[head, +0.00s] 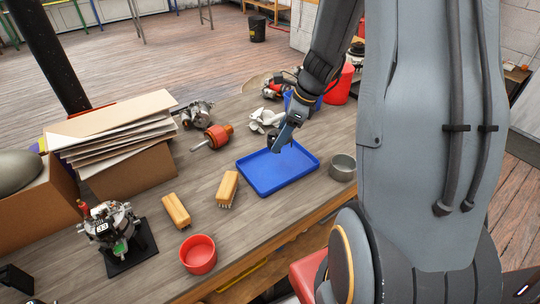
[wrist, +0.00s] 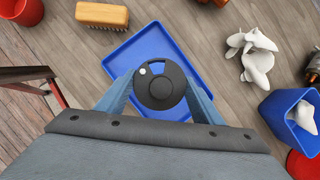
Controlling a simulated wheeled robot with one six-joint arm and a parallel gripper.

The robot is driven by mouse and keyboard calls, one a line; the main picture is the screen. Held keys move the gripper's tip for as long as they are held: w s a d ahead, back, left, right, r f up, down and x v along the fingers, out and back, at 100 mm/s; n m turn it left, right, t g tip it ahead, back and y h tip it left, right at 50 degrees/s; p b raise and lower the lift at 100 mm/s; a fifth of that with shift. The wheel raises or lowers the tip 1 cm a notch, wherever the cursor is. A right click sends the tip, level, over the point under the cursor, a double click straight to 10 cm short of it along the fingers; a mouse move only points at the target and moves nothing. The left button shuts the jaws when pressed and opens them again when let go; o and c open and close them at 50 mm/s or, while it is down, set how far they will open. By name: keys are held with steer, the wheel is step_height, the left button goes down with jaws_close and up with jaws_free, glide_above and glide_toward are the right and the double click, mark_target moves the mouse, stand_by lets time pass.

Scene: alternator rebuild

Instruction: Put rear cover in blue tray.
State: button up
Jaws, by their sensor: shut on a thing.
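The blue tray (head: 277,185) is a shallow rectangle lying on the workbench, with bare floor showing in the head view. In the wrist view the tray (wrist: 135,50) lies below my gripper. My gripper (head: 278,139) is above the tray's back edge in the head view. In the wrist view my gripper (wrist: 160,90) is shut on a round black part, the rear cover (wrist: 161,97), with its fingers on either side. The cover is above the tray, apparently not touching it. In the head view the cover is mostly hidden by my gripper.
A blue bin (wrist: 290,115) stands close by at right in the wrist view. An alternator on a black stand (head: 115,232) is at left.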

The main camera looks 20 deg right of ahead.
steer(key=shift+w+f, duration=0.2)
steer(key=shift+f, duration=0.1)
glide_above(275, 166)
steer(key=f, duration=0.3)
steer(key=d+f, duration=0.1)
steer(key=f, duration=0.1)
steer(key=shift+s+f, duration=0.2)
steer(key=shift+s, duration=0.15)
steer(key=shift+f, duration=2)
steer(key=shift+f, duration=0.2)
steer(key=o, duration=1)
steer(key=shift+r, duration=0.1)
steer(key=shift+o, duration=0.2)
